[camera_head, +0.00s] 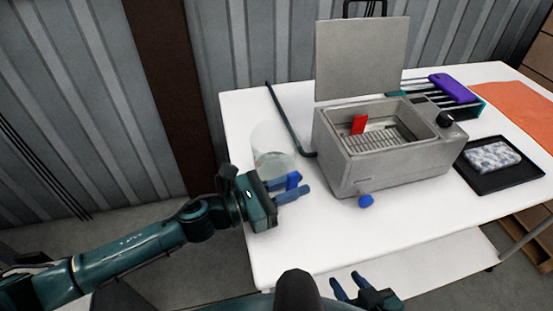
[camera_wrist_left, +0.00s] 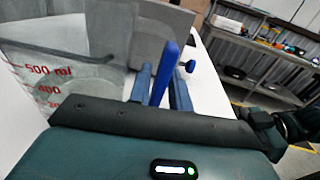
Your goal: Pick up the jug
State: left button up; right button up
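The jug (camera_head: 272,150) is a clear vessel standing on the white table, left of the grey water bath. The left wrist view shows its wall with red volume marks (camera_wrist_left: 50,72) at the left. A bright blue upright piece, apparently its handle (camera_wrist_left: 163,72), stands between the fingers of my left gripper (camera_wrist_left: 161,90). In the head view my left gripper (camera_head: 287,188) is at the jug's near side. Its fingers look apart, with a narrow gap beside the handle. My right gripper (camera_head: 348,283) is open and empty, low in front of the table's near edge.
The grey water bath (camera_head: 350,172) has its lid raised, a red item (camera_head: 359,124) inside and a blue knob (camera_head: 366,201) in front. A dark bent rod (camera_head: 285,115) lies behind the jug. A black tray (camera_head: 510,178) is at the right. The table's near left is clear.

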pick_arm(q)
jog(key=shift+c, duration=0.3)
grip_shut()
jog(key=shift+r, duration=0.1)
dwell(0.4)
